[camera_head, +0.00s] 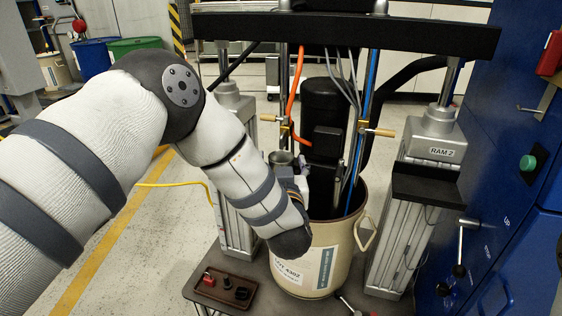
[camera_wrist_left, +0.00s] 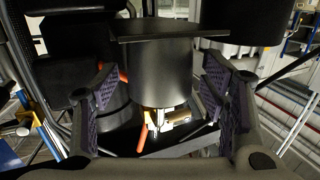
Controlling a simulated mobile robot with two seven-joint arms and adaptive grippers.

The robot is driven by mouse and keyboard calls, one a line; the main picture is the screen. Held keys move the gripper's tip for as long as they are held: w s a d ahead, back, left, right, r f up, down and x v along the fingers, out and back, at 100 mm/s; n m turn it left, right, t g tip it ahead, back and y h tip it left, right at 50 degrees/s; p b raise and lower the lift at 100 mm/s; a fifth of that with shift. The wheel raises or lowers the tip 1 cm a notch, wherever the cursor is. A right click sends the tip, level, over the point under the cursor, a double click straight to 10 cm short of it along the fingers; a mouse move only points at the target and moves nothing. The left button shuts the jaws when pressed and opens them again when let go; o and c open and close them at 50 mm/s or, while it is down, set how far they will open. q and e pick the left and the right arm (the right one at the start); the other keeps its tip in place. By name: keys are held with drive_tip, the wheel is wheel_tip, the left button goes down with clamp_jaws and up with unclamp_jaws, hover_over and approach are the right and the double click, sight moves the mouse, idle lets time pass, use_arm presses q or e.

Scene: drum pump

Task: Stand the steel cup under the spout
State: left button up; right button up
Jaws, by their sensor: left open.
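A small grey metal cup (camera_head: 281,158) shows in the head view just beyond my left forearm, beside the pump in the drum. Its lower part is hidden. My left gripper (camera_head: 294,182) is close to it, mostly hidden behind my own wrist. In the left wrist view my left gripper (camera_wrist_left: 158,92) has its two purple-padded fingers wide apart. A dark cylinder (camera_wrist_left: 165,75) shows between them; I cannot tell whether it is the cup or whether a finger touches it. I cannot pick out the spout clearly. My right gripper is in neither view.
The cream drum (camera_head: 305,262) stands between two ram columns, the right one (camera_head: 405,220) marked RAM 2. A dark crossbeam (camera_head: 350,30) spans above. Hoses and the black pump motor (camera_head: 324,103) crowd the middle. A blue cabinet (camera_head: 500,170) closes the right side.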

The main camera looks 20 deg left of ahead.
use_arm(q)
drive_tip(key=f+v, duration=0.1)
drive_tip(key=v, duration=1)
drive_tip(key=s+a+f+m+g+h, duration=0.2)
drive_tip(key=s+f+g, duration=0.3)
drive_tip(key=f, duration=0.4)
drive_tip(key=s+a+f+m+g+h, duration=0.1)
drive_tip(key=s+f+g+h, duration=0.15)
drive_tip(key=s+f, duration=0.5)
drive_tip(key=s+a+f+g, duration=0.2)
drive_tip(key=s+f+g, duration=0.1)
drive_tip(key=s, duration=0.5)
drive_tip(key=s+a+f+g, duration=0.2)
drive_tip(key=s+g, duration=0.2)
drive_tip(key=s, duration=0.5)
drive_tip(key=s+a+f+g+h, duration=0.1)
drive_tip(key=s+a+f+g, duration=0.1)
drive_tip(key=s, duration=0.7)
drive_tip(key=shift+s+f+m+g+p, duration=0.2)
drive_tip(key=shift+f+m+g+p, duration=0.1)
drive_tip(key=shift+f+g, duration=0.5)
drive_tip(key=shift+w+f, duration=0.1)
drive_tip(key=shift+w, duration=0.05)
